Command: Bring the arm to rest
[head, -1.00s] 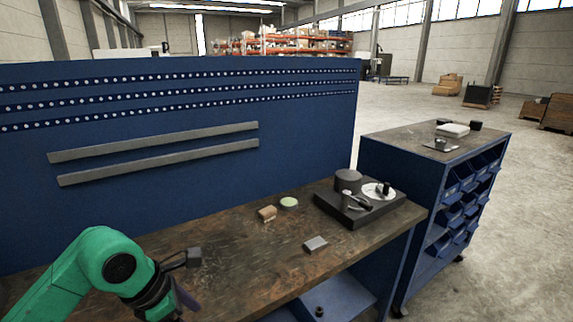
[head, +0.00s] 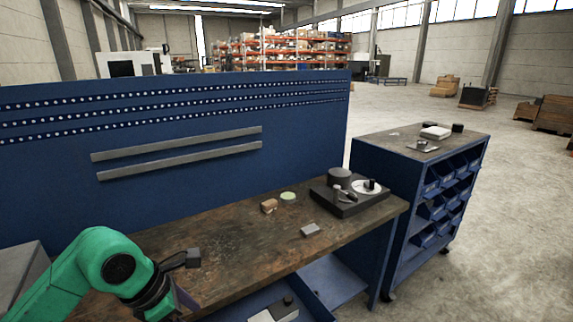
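A dark flat base (head: 349,208) stands at the right end of the workbench. On it are a dark round cylinder (head: 340,177), a white disc (head: 366,187) with a black knob on it, and a small grey arm (head: 344,192) lying low between them. Whether this arm touches the disc is too small to tell. My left gripper (head: 189,279) is at the lower left, over the near part of the bench and well away from the base. It is seen from the side, so its finger opening is unclear. My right gripper is out of view.
The workbench (head: 240,245) holds a brown block (head: 269,206), a pale green round piece (head: 288,196) and a grey block (head: 310,230). A blue bin cabinet (head: 400,190) stands to the right. A blue back panel (head: 250,105) rises behind. Open floor lies at right.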

